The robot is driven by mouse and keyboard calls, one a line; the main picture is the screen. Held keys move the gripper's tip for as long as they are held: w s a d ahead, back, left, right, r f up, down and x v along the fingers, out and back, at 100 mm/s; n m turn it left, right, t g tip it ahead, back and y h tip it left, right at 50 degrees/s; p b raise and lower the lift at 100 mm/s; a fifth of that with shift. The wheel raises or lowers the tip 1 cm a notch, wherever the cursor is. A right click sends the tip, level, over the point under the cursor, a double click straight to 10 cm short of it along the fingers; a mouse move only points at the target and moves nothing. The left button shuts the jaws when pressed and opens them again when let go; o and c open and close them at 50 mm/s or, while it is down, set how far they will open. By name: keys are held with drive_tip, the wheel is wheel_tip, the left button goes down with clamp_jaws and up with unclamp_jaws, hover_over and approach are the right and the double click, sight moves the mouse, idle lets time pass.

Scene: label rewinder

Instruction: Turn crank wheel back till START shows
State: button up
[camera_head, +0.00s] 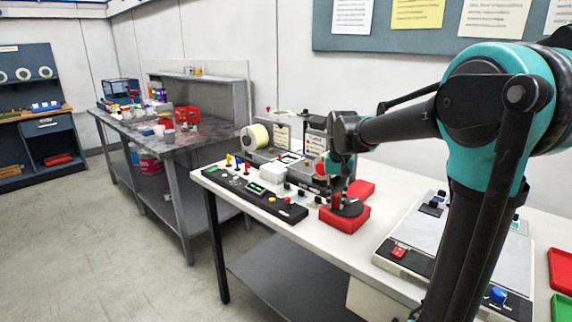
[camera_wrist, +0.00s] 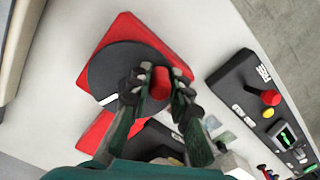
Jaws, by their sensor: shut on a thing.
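The crank wheel (camera_head: 349,207) is a dark disc on a red base (camera_head: 344,220) at the front of the white table. In the wrist view the dark disc (camera_wrist: 108,74) carries a white mark (camera_wrist: 108,99) near its edge, and the red base (camera_wrist: 126,28) shows beneath it. My gripper (camera_wrist: 158,82) is shut on the red knob (camera_wrist: 160,83) of the wheel, one finger on each side. In the head view my gripper (camera_head: 345,172) is above the wheel and partly covers it. The label rewinder (camera_head: 290,160) stands behind, with a pale label roll (camera_head: 255,137). I cannot read START anywhere.
A black control panel (camera_head: 254,193) with levers, buttons and a green display lies left of the wheel. A grey-topped device (camera_head: 450,245) with a red switch stands to the right. Red (camera_head: 562,268) and green trays lie at the far right.

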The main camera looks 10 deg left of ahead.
drive_tip(key=shift+s+d+f, duration=0.1)
drive_tip(key=shift+s+d, duration=0.3)
drive_tip(key=shift+s, duration=0.15)
drive_tip(key=shift+w, duration=0.1)
drive_tip(key=o, duration=0.9)
drive_tip(key=shift+r, duration=4.6)
